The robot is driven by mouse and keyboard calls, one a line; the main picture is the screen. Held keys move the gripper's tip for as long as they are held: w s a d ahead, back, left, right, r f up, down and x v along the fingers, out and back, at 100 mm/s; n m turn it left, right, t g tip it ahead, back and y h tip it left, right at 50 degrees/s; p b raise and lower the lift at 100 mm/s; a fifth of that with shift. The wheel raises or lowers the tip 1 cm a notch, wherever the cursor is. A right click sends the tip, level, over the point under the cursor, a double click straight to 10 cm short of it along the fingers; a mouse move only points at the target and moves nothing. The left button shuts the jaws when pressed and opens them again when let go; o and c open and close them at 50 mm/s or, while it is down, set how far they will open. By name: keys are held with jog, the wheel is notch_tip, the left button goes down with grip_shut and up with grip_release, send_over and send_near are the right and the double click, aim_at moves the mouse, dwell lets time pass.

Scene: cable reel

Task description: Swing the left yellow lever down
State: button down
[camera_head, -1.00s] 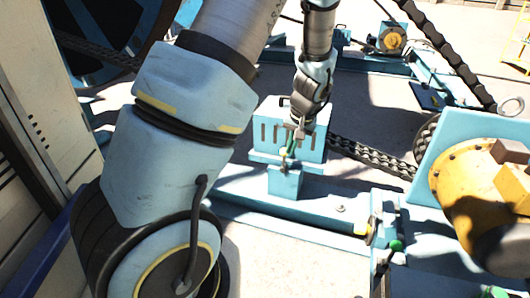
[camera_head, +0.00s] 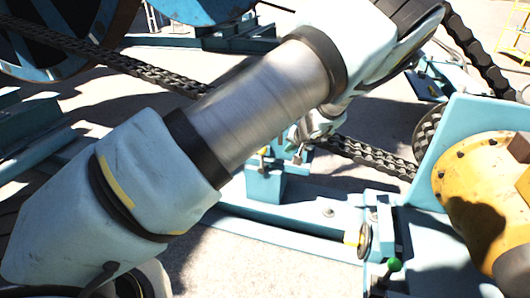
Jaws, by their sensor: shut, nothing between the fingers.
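A small yellow lever (camera_head: 264,153) stands at the left on top of the blue pedestal (camera_head: 264,185) in the middle of the view. A second yellowish piece (camera_head: 292,149) shows just right of it. My gripper (camera_head: 302,138) is small and partly hidden behind my own arm, at the right of the left lever and close to the right-hand piece. It looks shut and empty. I cannot tell whether it touches either piece. The box behind the pedestal is mostly hidden by my arm.
A yellow motor (camera_head: 480,205) and a blue plate (camera_head: 470,130) stand at the right. A green-knobbed handle (camera_head: 393,264) is at the lower right. A chain (camera_head: 365,155) runs behind the pedestal. A large blue reel (camera_head: 70,40) fills the upper left.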

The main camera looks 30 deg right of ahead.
jog(key=w+a+f+p, duration=0.1)
jog(key=w+a+f, duration=0.1)
jog(key=w+f, duration=0.5)
jog(key=shift+w, duration=1.2)
jog(key=shift+r, duration=0.1)
